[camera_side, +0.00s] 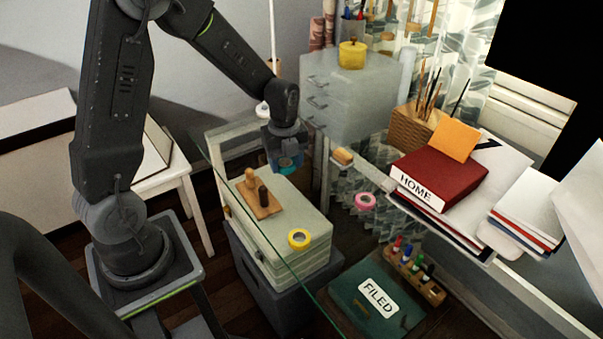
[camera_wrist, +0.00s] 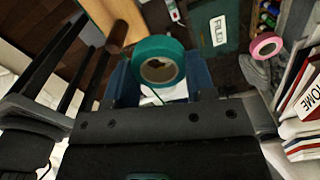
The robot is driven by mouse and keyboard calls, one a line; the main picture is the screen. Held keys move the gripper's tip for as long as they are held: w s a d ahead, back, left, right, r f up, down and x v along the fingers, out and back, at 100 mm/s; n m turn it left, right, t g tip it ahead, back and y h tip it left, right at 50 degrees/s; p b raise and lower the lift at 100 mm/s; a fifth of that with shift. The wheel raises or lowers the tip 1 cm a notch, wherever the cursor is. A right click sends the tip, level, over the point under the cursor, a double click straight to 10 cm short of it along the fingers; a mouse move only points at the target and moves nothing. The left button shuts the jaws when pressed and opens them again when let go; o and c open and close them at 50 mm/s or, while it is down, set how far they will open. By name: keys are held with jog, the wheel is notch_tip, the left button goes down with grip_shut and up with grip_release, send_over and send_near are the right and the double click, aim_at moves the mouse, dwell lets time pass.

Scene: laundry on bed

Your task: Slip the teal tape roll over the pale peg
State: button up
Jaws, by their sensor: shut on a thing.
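The teal tape roll (camera_side: 290,169) is held in my gripper (camera_side: 285,158), above the glass desk. In the wrist view the teal ring (camera_wrist: 160,45) sits between the blue fingers, its hole facing the camera. The pale peg (camera_side: 250,179) stands upright on a wooden base (camera_side: 268,211), to the left of and lower in the picture than my gripper. A dark brown peg (camera_side: 263,195) stands beside it on the same base and also shows in the wrist view (camera_wrist: 118,35). I cannot make out the pale peg in the wrist view.
A yellow tape roll (camera_side: 299,239) lies to the right of the base, and a pink one (camera_side: 365,201) farther right. A red HOME box (camera_side: 440,175), a pen rack (camera_side: 417,277) and a green FILED folder (camera_side: 375,300) are at the right. Glass lies clear between base and yellow roll.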

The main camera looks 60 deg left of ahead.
aim_at(250, 172)
jog(key=s+a+n, duration=0.2)
jog(key=a, duration=0.1)
jog(key=s+a+n, duration=0.1)
jog(key=a+n, duration=0.2)
jog(key=s+a+r+n, duration=0.1)
jog(key=s+a+n, duration=0.1)
jog(key=a+n, duration=0.1)
jog(key=shift+s, duration=0.3)
jog(key=shift+f, duration=3.5)
jog(key=o, duration=1)
